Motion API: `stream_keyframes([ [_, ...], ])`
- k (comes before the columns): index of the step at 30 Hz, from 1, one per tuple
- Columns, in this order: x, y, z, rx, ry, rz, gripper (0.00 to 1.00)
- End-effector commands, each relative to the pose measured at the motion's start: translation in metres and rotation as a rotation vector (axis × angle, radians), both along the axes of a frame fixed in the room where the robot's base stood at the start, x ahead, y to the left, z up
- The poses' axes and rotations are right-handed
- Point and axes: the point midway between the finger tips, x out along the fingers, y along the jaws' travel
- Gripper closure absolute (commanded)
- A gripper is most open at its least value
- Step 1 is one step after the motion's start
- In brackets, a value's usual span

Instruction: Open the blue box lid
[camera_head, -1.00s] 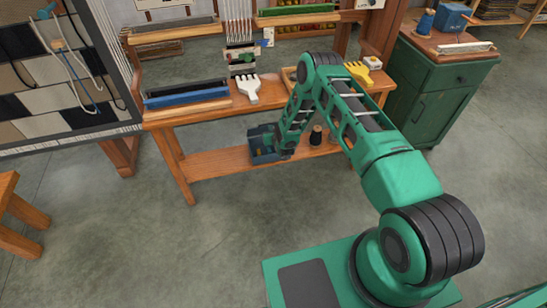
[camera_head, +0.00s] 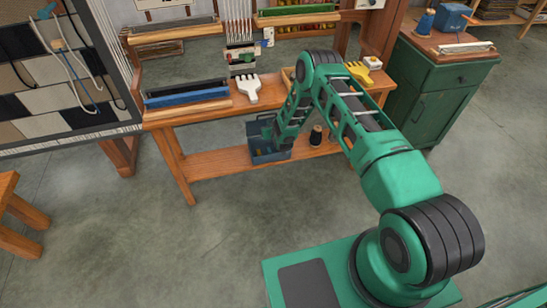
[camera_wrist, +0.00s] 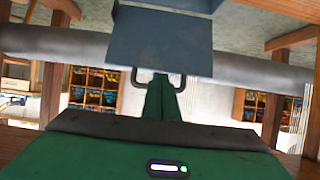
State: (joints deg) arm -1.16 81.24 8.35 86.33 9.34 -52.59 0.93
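The blue box (camera_head: 270,157) stands on the lower shelf of the wooden bench. A blue panel, apparently its lid (camera_head: 258,125), stands raised at the box's back. In the wrist view, a blue panel (camera_wrist: 160,42) fills the top middle, with a dark loop handle (camera_wrist: 136,78) just below it. My gripper (camera_wrist: 160,80) reaches up to the handle, its green tip seen inside the loop. Whether its fingers are closed on the handle is not clear. In the head view, my arm's end is at the box and the fingertips are hidden.
The wooden bench (camera_head: 215,115) stands over the box, with its lower shelf (camera_head: 205,165) below. Dark spools (camera_head: 316,135) stand right of the box. A green cabinet (camera_head: 440,95) stands at right.

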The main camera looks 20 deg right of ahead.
Motion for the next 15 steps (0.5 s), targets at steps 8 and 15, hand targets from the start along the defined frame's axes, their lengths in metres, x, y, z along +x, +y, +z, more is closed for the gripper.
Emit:
stream_keyframes([
  [8,-0.011,0.000,-0.011,0.000,0.001,0.000,1.00],
  [15,-0.020,0.000,-0.020,0.000,0.003,0.000,1.00],
])
